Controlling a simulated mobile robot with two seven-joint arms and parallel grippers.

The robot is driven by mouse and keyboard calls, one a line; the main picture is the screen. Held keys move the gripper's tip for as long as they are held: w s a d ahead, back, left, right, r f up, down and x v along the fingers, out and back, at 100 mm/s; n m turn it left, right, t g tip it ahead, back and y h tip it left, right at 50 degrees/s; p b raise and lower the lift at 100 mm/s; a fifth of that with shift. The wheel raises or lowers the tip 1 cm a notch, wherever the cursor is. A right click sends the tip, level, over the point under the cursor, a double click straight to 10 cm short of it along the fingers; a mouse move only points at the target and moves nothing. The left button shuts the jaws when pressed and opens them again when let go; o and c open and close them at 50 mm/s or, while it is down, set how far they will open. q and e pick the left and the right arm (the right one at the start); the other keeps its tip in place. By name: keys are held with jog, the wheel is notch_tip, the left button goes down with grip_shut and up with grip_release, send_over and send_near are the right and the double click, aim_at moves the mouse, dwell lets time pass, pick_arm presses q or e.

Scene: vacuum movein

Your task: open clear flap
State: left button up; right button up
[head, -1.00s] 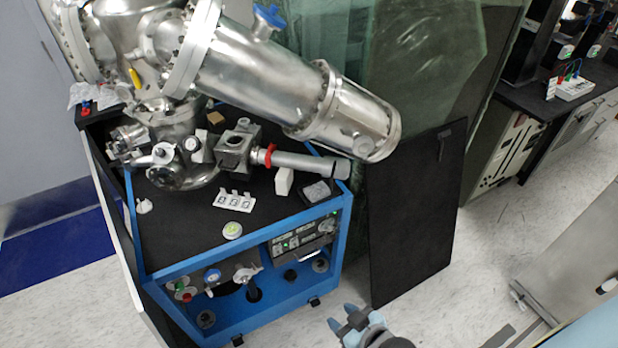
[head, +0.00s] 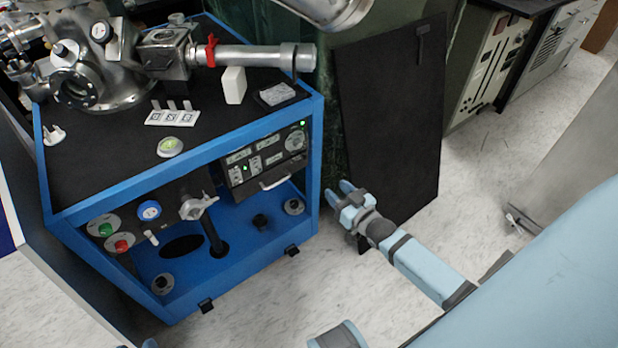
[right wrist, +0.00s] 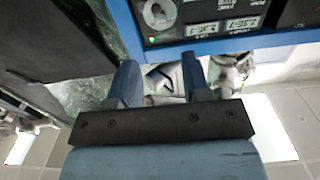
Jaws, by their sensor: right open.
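The blue-framed vacuum cart (head: 312,130) stands at left in the head view. Its front has a dark instrument panel (head: 240,168) with displays, green lights and a light handle-like bar (head: 274,182) along its lower edge. I cannot clearly make out a clear flap on it. My right gripper (head: 338,191) is open and empty, just right of the cart's front corner and apart from the panel. In the right wrist view the open fingers (right wrist: 160,78) point towards the blue frame edge and the panel's displays (right wrist: 190,32). My left gripper is not in view.
A black board (head: 390,120) leans upright behind my right gripper. On the cart top are a steel chamber (head: 95,75), a steel tube with a red clamp (head: 250,56) and a white block (head: 233,85). Knobs and a valve (head: 198,206) fill the lower front. The floor in front is clear.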

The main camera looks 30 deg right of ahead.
aim_at(306, 159)
jog(key=shift+w+a+f+b, duration=0.15)
jog(key=shift+w+b, duration=0.75)
jog(key=shift+w, duration=2.7)
jog(key=shift+w+a+f+b, duration=0.15)
jog(key=shift+w+b, duration=0.7)
jog(key=shift+w, duration=2.7)
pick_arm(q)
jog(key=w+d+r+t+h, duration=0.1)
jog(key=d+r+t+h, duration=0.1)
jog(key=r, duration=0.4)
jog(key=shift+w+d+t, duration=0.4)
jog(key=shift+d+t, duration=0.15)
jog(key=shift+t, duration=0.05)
pick_arm(e)
jog(key=shift+r, duration=0.1)
jog(key=shift+c, duration=0.4)
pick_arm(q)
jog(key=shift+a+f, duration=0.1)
pick_arm(e)
grip_shut()
